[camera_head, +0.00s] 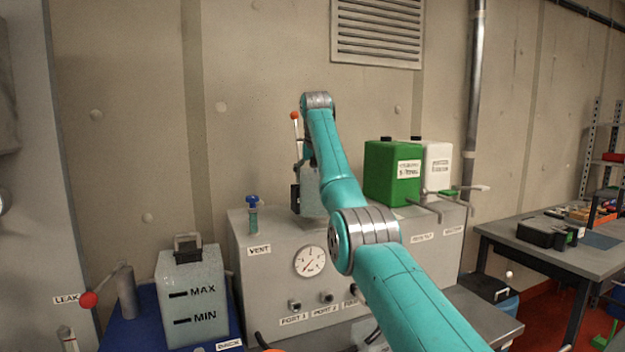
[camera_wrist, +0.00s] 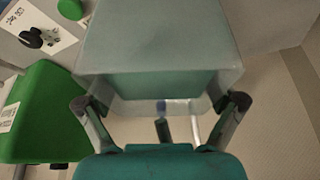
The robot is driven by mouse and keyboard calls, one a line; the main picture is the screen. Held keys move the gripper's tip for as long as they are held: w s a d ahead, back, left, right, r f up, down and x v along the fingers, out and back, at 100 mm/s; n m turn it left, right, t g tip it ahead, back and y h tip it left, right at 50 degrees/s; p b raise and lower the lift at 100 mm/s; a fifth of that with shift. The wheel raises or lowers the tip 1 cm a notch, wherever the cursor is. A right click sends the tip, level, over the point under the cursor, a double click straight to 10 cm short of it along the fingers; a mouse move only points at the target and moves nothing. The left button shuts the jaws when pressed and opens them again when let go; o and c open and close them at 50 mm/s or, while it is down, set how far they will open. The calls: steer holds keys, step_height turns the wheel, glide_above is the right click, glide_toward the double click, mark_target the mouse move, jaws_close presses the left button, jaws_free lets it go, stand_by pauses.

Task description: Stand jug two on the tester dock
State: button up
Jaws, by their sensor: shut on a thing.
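In the wrist view my gripper (camera_wrist: 160,103) is shut on a pale grey-green jug (camera_wrist: 160,45), with one finger on each side of it. In the head view this jug (camera_head: 310,205) shows only in part behind my arm, over the top of the grey tester cabinet. I cannot tell whether it touches the top. A similar translucent jug (camera_head: 193,285) with MAX and MIN marks and a dark cap stands at the lower left on a blue surface (camera_head: 130,332). A label (camera_head: 229,345) there seems to read DOCK. No jug number is readable.
The grey cabinet (camera_head: 270,290) carries a gauge (camera_head: 310,261), ports and a blue-topped vent valve (camera_head: 253,213). A green container (camera_head: 392,173) and a white one (camera_head: 437,165) stand at its right. A red-knobbed lever (camera_head: 100,293) stands left. A workbench (camera_head: 555,258) is at far right.

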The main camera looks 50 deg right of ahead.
steer(key=shift+s, duration=0.2)
steer(key=shift+a+f, duration=0.1)
steer(key=shift+f, duration=0.55)
steer(key=o, duration=1.5)
steer(key=shift+f, duration=0.15)
steer(key=shift+c, duration=0.2)
steer(key=v, duration=1.3)
steer(key=shift+w+d+r, duration=0.25)
steer(key=shift+r, duration=0.05)
